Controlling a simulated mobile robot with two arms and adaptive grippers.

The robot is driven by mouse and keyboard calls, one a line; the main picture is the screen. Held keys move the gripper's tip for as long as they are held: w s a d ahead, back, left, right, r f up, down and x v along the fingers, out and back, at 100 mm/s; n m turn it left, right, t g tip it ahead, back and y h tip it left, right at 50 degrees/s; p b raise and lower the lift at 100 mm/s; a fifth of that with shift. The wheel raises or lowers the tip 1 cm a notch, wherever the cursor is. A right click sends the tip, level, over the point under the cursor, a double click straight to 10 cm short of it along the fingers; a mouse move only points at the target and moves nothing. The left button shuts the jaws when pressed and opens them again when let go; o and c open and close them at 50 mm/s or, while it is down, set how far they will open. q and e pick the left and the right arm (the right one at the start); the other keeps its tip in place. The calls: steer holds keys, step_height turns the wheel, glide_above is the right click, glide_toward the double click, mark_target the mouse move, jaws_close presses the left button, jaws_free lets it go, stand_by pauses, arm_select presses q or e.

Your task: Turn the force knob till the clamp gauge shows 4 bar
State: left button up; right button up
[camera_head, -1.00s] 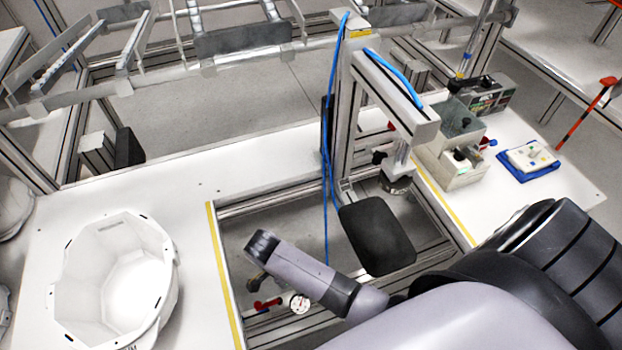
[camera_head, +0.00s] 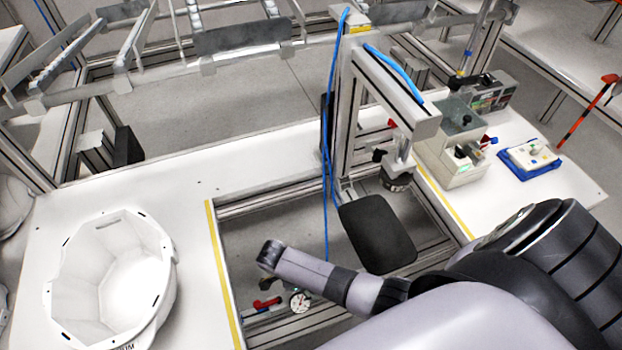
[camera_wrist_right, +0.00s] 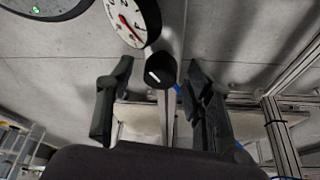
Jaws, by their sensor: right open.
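The black force knob (camera_wrist_right: 161,70) with a white mark shows in the right wrist view, between and just beyond the fingertips of my right gripper (camera_wrist_right: 160,75). The gripper is open, with a gap on each side of the knob. The round clamp gauge (camera_wrist_right: 137,18) has a white face and a red needle. It is cut off at the top of that view, and I cannot read its value surely. In the head view the gauge (camera_head: 300,301) is small, inside the table opening. My left gripper is not in view.
A red-handled part (camera_head: 266,303) sits beside the gauge. The clamp frame (camera_head: 345,120) with blue hoses and a dark pad (camera_head: 377,235) stands at the opening. A white helmet shell (camera_head: 75,285) lies on the left of the table. A control box (camera_head: 452,150) stands right.

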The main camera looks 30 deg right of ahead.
jaws_close()
stand_by(0.5)
steer(key=shift+s+a+r+n+t+p, duration=0.15)
steer(key=shift+n+t+p, duration=0.25)
steer(key=shift+n+p, duration=0.55)
steer(key=n+t+p, duration=0.1)
steer(key=n, duration=0.1)
steer(key=shift+n+h, duration=0.3)
steer(key=shift+n, duration=0.05)
steer(key=n+t+p, duration=0.1)
steer(key=n+p, duration=0.1)
steer(key=n, duration=0.1)
steer(key=shift+s+n, duration=0.15)
steer(key=shift+n, duration=0.15)
steer(key=shift+n+t+p, duration=0.6)
steer(key=shift+n+t, duration=0.2)
steer(key=shift+n, duration=1)
steer(key=shift+f, duration=0.2)
